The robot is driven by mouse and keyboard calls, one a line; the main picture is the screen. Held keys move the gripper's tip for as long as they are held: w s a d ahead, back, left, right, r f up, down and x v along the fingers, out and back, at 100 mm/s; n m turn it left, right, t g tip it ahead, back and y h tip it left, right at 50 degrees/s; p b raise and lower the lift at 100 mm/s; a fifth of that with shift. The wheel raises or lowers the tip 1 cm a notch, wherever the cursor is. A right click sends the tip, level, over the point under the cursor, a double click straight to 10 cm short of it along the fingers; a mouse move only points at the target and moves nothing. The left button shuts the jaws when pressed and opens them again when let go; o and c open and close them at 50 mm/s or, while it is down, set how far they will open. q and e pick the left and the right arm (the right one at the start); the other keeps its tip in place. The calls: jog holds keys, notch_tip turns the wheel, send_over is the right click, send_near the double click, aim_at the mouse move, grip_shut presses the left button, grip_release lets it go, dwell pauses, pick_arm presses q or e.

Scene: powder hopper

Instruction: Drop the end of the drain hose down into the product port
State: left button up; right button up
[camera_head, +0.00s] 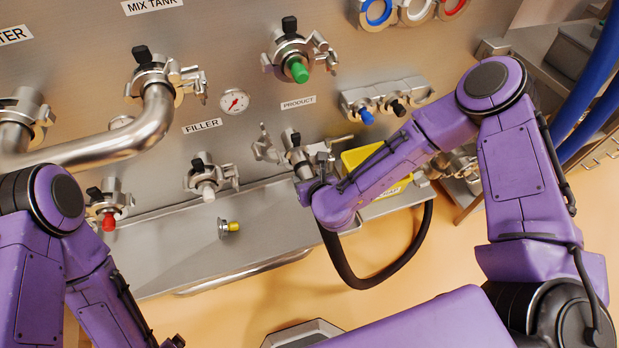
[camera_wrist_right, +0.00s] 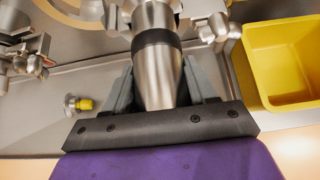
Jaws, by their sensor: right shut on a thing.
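The product port (camera_head: 294,142) is a steel clamp fitting on the panel below the PRODUCT label (camera_head: 298,102). My right gripper (camera_wrist_right: 160,85) is shut on the steel end of the drain hose (camera_wrist_right: 156,70), which has a black band around it. In the head view my right gripper (camera_head: 306,182) is right at the port's front. The black drain hose (camera_head: 375,283) hangs in a loop below it and rises to the right. The steel end lines up with the port fitting; I cannot tell whether it is inside or only close in front. My left gripper's fingers are out of view.
A yellow bin (camera_head: 362,157) stands right of the port, also in the wrist view (camera_wrist_right: 288,65). A yellow-tipped fitting (camera_head: 230,227) is at lower left. The filler port (camera_head: 206,178) and a red-capped port (camera_head: 108,208) are further left. A green-capped port (camera_head: 297,68) is above.

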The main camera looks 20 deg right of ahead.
jog(key=shift+w+f+b, duration=0.1)
jog(key=shift+f+b, duration=0.05)
jog(key=shift+b, duration=0.15)
jog(key=o, duration=1.5)
jog(key=shift+c, duration=0.2)
jog(key=shift+s+f, duration=0.2)
jog(key=v, duration=1)
jog(key=shift+r+b, duration=0.3)
jog(key=shift+b, duration=0.15)
